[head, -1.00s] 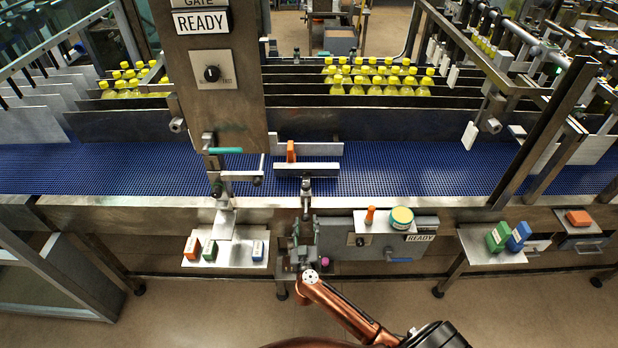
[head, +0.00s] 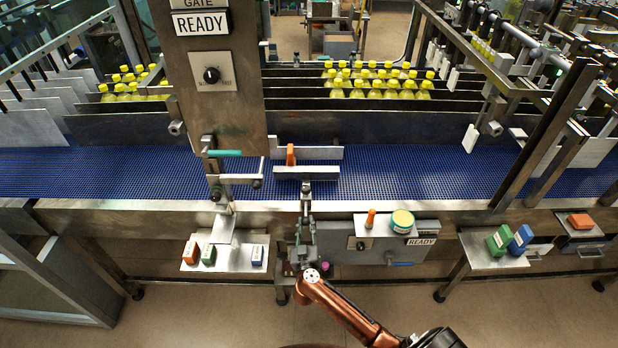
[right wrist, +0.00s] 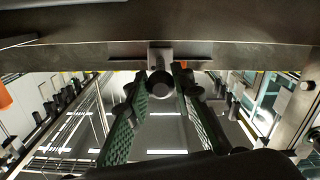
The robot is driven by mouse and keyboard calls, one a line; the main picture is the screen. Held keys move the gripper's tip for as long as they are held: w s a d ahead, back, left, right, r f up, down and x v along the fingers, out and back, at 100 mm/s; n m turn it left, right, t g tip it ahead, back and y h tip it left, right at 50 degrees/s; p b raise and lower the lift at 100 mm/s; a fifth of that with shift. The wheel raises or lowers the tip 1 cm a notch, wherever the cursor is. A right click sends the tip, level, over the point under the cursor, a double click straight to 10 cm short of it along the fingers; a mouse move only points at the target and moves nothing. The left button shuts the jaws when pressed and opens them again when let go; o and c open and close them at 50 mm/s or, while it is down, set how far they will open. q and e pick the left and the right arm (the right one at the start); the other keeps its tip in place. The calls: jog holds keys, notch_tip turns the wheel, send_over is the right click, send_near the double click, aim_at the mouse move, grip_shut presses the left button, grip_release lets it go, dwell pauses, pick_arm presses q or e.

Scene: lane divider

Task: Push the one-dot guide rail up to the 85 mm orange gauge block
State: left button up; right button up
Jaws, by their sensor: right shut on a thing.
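The near guide rail (head: 318,173) is a short pale grey bar over the blue belt. I cannot make out its dot marks. A round dark knob (right wrist: 159,84) on its stem shows in the right wrist view. The orange gauge block (head: 291,155) stands upright behind the rail, in front of a second grey rail (head: 325,153). Whether block and near rail touch is not clear. My right gripper (head: 305,226), with green-padded fingers (right wrist: 155,100), is shut on the knob at the near end of the stem. My left gripper is out of view.
A small shelf (head: 228,262) at left holds orange, green and blue blocks. A tray (head: 372,229) at right holds an orange peg and a round tin. Another grey rail with clamps (head: 238,180) sits just left. The belt (head: 420,175) is clear to the right.

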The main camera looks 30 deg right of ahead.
aim_at(306, 216)
jog(key=shift+d, duration=0.1)
grip_shut()
jog(key=shift+w+d, duration=0.1)
jog(key=shift+w, duration=0.05)
jog(key=shift+w+d+p, duration=0.2)
jog(key=shift+w+p, duration=0.05)
jog(key=shift+p, duration=0.05)
jog(key=shift+p+x, duration=0.5)
jog(key=shift+x, duration=0.5)
jog(key=o, duration=0.9)
grip_release()
jog(key=shift+o, duration=0.2)
jog(key=shift+a, duration=0.15)
